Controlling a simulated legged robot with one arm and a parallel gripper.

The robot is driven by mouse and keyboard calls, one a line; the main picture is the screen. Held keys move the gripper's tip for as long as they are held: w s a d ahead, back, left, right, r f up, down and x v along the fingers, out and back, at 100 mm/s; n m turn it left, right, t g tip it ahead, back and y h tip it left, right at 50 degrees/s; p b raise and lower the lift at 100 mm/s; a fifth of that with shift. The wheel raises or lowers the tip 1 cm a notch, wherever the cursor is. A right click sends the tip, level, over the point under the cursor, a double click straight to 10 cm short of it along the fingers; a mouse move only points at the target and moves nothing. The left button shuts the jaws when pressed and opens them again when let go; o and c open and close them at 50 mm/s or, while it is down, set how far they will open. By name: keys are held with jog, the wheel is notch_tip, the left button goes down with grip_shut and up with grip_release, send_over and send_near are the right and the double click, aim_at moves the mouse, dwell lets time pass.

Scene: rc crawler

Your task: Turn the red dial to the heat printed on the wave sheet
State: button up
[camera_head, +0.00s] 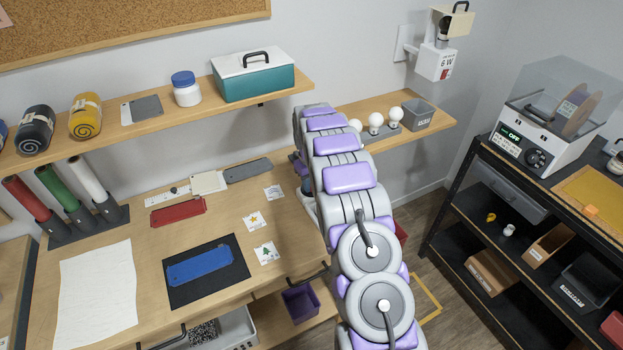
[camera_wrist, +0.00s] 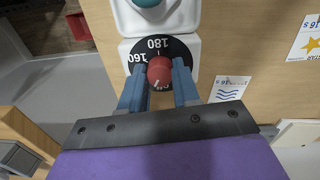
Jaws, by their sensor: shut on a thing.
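In the wrist view the red dial (camera_wrist: 159,71) sits on a black scale plate (camera_wrist: 181,50) on a white device. The numbers 160 and 180 show on the plate; the rest is covered. A white mark shows on the dial's lower left face. My gripper (camera_wrist: 159,80) has its two blue-grey fingers on either side of the dial and is shut on it. The wave sheet (camera_wrist: 229,90) lies on the table right of the dial, with blue wavy lines; its printed number is too small to read surely.
A star sheet (camera_wrist: 306,38) lies right of the wave sheet. In the head view the workbench (camera_head: 150,235) holds a blue piece (camera_head: 200,265) on a black mat, a red piece (camera_head: 178,212), and colored rolls. A shelf (camera_head: 300,95) runs above.

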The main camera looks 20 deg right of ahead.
jog(key=m+p, duration=0.1)
jog(key=m, duration=0.1)
jog(key=m+p, duration=0.1)
jog(key=m, duration=0.1)
jog(key=shift+w+r+m, duration=0.15)
jog(key=shift+m, duration=0.15)
jog(key=m+p, duration=0.2)
jog(key=m, duration=0.2)
jog(key=shift+m, duration=0.3)
jog(key=m+p, duration=0.1)
jog(key=m, duration=0.2)
jog(key=shift+w+m+p, duration=0.1)
jog(key=shift+m+p, duration=0.2)
jog(key=m+p, duration=0.2)
jog(key=m, duration=0.3)
jog(key=shift+y, duration=0.3)
jog(key=o, duration=1)
jog(key=shift+o, duration=0.2)
notch_tip(320, 180, up, 17)
jog(key=p, duration=0.1)
jog(key=shift+w, duration=0.35)
